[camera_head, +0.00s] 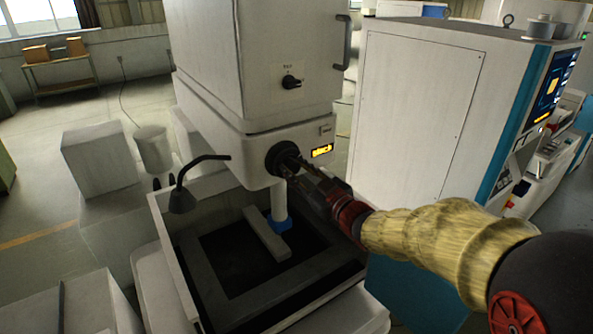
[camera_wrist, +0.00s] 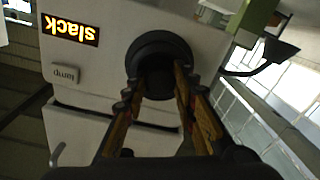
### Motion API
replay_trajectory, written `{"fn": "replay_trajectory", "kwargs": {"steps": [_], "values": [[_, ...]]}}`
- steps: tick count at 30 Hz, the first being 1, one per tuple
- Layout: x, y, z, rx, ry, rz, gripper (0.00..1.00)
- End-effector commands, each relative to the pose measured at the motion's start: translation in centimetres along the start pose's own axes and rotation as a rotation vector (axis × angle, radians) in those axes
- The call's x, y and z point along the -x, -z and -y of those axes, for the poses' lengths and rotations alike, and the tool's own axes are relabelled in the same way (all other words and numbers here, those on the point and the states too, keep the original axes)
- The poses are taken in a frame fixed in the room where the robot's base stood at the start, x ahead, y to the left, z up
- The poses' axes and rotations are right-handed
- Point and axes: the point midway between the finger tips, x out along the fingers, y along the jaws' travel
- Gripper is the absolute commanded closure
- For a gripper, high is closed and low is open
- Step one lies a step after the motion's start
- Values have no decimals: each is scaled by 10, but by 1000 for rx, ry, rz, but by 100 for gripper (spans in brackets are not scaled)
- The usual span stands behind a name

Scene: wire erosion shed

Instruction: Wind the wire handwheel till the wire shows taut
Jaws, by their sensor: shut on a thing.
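The black wire handwheel (camera_head: 280,156) sits on the lower front of the white machine head. It also shows in the wrist view (camera_wrist: 158,45) as a dark ring with a hub. My gripper (camera_head: 302,172) is shut on the handwheel's hub, with one finger on each side of it in the wrist view (camera_wrist: 158,88). The fingers hide part of the hub. A small amber display (camera_head: 321,151) is beside the wheel. It shows upside down in the wrist view (camera_wrist: 70,30) and reads "slack".
A switch marked "lamp" (camera_wrist: 65,73) is close to the display. Below are the open work tank (camera_head: 172,232) and a bent black lamp (camera_head: 183,198). A white cabinet (camera_head: 415,105) stands close on the right.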

Motion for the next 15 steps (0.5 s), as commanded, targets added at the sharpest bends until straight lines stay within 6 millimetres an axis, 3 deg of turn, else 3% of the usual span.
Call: {"fn": "replay_trajectory", "kwargs": {"steps": [15], "values": [[0, -1, 1, -238, -4, -4, 98]]}}
